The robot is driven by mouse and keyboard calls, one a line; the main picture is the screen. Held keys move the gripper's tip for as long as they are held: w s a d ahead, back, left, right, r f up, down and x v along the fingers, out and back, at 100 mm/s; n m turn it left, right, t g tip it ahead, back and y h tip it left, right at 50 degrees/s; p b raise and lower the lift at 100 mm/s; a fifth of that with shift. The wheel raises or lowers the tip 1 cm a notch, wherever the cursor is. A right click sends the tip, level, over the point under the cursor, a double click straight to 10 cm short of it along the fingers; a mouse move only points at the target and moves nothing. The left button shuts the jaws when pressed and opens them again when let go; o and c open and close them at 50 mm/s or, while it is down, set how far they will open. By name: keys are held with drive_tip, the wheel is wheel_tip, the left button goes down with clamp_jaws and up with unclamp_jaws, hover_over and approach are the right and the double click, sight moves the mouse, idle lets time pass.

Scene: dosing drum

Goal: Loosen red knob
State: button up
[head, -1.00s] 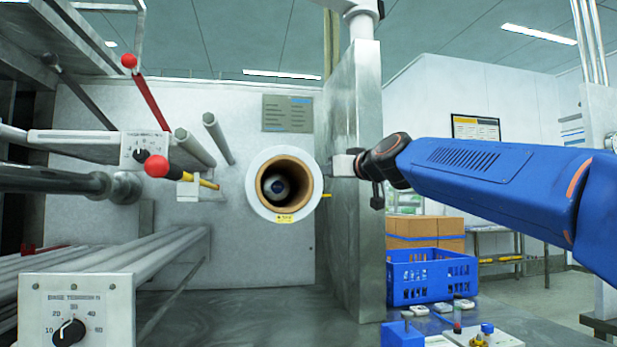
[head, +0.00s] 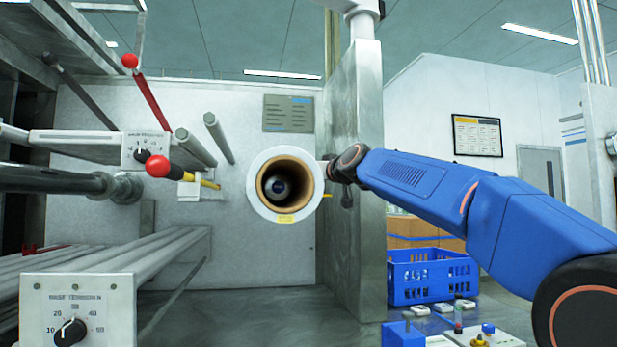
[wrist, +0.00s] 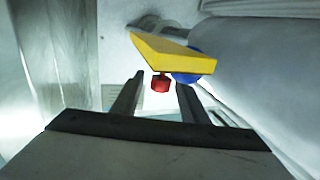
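In the wrist view, a small red knob (wrist: 160,83) with a lobed rim sits below a yellow plate (wrist: 172,54). A blue round part (wrist: 188,78) shows partly behind the plate. My gripper (wrist: 159,88) is open, with one finger on each side of the knob in the picture and a gap on both sides. I cannot tell whether the fingertips reach the knob's depth. In the head view, a yellow bit (head: 327,196) shows at the right of the white roll (head: 262,208); the red knob is not discernible there and my fingers are mostly hidden.
Red ball-ended levers (head: 158,166) stand at the left. A metal upright panel (head: 362,235) stands close by my wrist. A blue crate (head: 432,278) and small bench items (head: 480,338) are at the lower right. A large pale cylinder (wrist: 265,85) fills the wrist view's right side.

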clamp_jaws()
drive_tip(key=shift+n+g+y, duration=1.1)
drive_tip(key=shift+n+y, duration=0.1)
drive_tip(key=shift+y, duration=0.2)
drive_tip(key=n+g+y, duration=0.2)
drive_tip(key=g, duration=0.1)
drive_tip(key=shift+w+f+n+g+y, duration=0.1)
drive_tip(key=shift+n+g+y, duration=1.3)
drive_tip(key=shift+n+g, duration=0.8)
drive_tip(key=shift+g, duration=1.1)
